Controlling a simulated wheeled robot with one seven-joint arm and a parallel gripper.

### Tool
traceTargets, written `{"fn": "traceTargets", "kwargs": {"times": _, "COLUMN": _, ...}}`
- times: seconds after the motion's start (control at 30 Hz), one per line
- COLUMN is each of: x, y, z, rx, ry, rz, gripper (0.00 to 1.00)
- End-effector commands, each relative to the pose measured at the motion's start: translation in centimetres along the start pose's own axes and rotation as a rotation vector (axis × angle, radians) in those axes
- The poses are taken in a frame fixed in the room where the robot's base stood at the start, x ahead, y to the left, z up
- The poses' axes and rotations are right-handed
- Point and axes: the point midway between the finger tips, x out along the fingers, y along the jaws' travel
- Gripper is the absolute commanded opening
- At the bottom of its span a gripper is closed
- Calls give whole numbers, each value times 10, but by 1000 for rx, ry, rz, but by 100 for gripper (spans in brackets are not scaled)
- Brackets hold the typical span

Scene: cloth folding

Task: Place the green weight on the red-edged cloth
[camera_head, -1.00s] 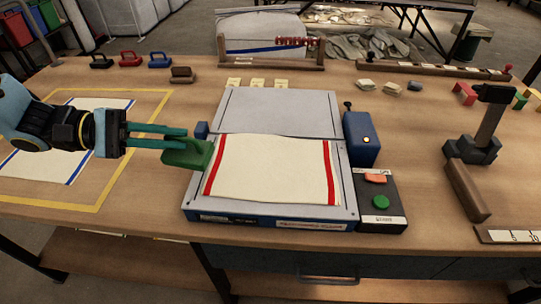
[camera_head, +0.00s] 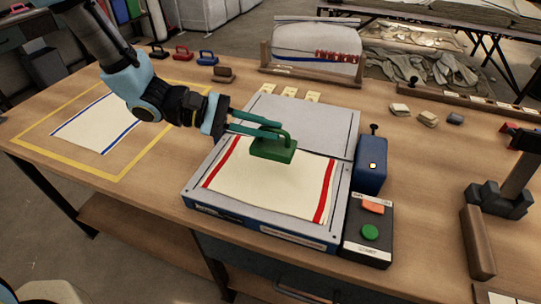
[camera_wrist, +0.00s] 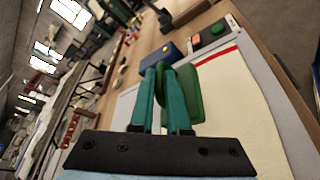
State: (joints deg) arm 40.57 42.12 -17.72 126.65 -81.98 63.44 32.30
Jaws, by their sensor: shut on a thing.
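The green weight (camera_head: 272,150) is a block with a handle on top. My gripper (camera_head: 280,130) is shut on its handle. In the head view the weight shows over the far middle part of the red-edged cloth (camera_head: 262,184); I cannot tell whether it touches the cloth. The cloth is cream with a red stripe along its left and right edges and lies flat on the near plate of the grey folding board (camera_head: 300,122). In the wrist view the weight (camera_wrist: 190,92) shows beside the gripper's teal fingers (camera_wrist: 160,95), with the cloth (camera_wrist: 235,100) to its right.
A blue box (camera_head: 370,168) and a control box (camera_head: 367,230) with red and green buttons stand right of the board. A blue-edged cloth (camera_head: 95,122) lies in a yellow outline at left. Black, red, blue and brown weights line the back left.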

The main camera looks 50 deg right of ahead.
Motion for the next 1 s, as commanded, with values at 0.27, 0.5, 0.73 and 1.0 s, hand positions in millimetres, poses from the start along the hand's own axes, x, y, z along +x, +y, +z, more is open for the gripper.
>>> {"fn": "traceTargets", "kwargs": {"times": 0.27, "x": 8, "y": -16, "z": -16, "rx": 3, "ry": -4, "rz": 3, "gripper": 0}}
{"fn": "traceTargets", "kwargs": {"times": 0.5, "x": 13, "y": -32, "z": -30, "rx": 1, "ry": -5, "rz": 2, "gripper": 0}}
{"fn": "traceTargets", "kwargs": {"times": 0.73, "x": 19, "y": -45, "z": -43, "rx": 3, "ry": -3, "rz": 3, "gripper": 0}}
{"fn": "traceTargets", "kwargs": {"times": 1.0, "x": 19, "y": -46, "z": -44, "rx": 5, "ry": -3, "rz": 3, "gripper": 0}}
